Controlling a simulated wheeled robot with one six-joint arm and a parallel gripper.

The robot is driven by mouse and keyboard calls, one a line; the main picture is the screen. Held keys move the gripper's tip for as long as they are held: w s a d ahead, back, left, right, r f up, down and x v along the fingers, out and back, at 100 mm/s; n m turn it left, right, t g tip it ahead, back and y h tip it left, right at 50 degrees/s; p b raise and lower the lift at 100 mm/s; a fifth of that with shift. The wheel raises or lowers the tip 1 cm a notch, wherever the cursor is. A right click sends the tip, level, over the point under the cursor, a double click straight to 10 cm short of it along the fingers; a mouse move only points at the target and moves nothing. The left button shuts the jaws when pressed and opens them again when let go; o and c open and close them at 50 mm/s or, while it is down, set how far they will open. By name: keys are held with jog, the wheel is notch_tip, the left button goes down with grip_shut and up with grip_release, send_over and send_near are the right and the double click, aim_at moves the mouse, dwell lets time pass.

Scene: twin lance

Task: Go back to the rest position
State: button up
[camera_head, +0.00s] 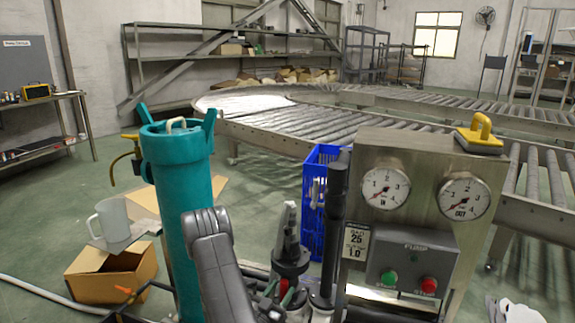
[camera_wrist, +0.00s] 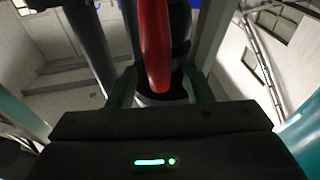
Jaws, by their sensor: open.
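My gripper (camera_wrist: 160,92) is open in the wrist view, with dark green fingers to the left and right. A red curved lever or handle (camera_wrist: 155,45) stands between the fingers, in front of a dark cylindrical part; I cannot tell whether it touches them. In the head view my grey arm reaches in from the bottom centre. A small red part (camera_head: 283,288) shows low beside a dark upright fitting (camera_head: 290,245), and the gripper there is mostly hidden.
A teal cylinder (camera_head: 180,210) stands close left of my arm. A steel gauge panel (camera_head: 425,210) with a yellow handle (camera_head: 480,133) stands right. A cardboard box (camera_head: 112,275) and white mug (camera_head: 112,222) are left; conveyors (camera_head: 310,125) run behind.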

jog(key=p+v, duration=0.2)
jog(key=v, duration=1.2)
jog(key=b+x, duration=0.2)
jog(key=x, duration=1.2)
jog(key=shift+d+r+m+p, duration=0.1)
jog(key=shift+r+m+p, duration=0.1)
jog(key=shift+m+p, duration=0.3)
jog(key=shift+s+d+f+m+g+p, duration=0.1)
jog(key=shift+m+g+p, duration=0.1)
jog(key=shift+m+p, duration=0.35)
jog(key=shift+s+d+f+m+g+p, duration=0.1)
jog(key=shift+m+g+p, duration=0.15)
jog(key=shift+m, duration=0.6)
